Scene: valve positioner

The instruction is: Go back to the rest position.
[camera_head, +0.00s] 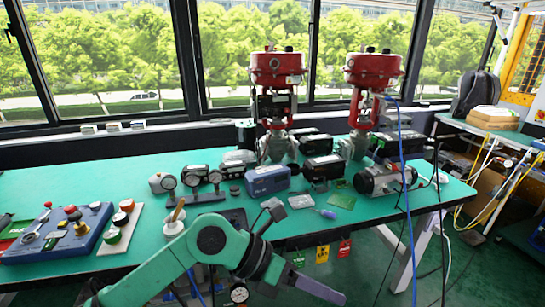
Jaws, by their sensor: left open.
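My left arm comes in from the bottom left. Its left gripper (304,250) is at the table's front edge, jaws spread wide and nothing between them. One finger points up over the table edge and the other points down to the right, past the edge. My right gripper does not show. The green-topped table (130,180) carries two red-topped valve actuators, the left one (277,68) and the right one (372,70), both upright at the back.
A blue control panel (62,232) is at the left. A blue cable (405,170) hangs at the right.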

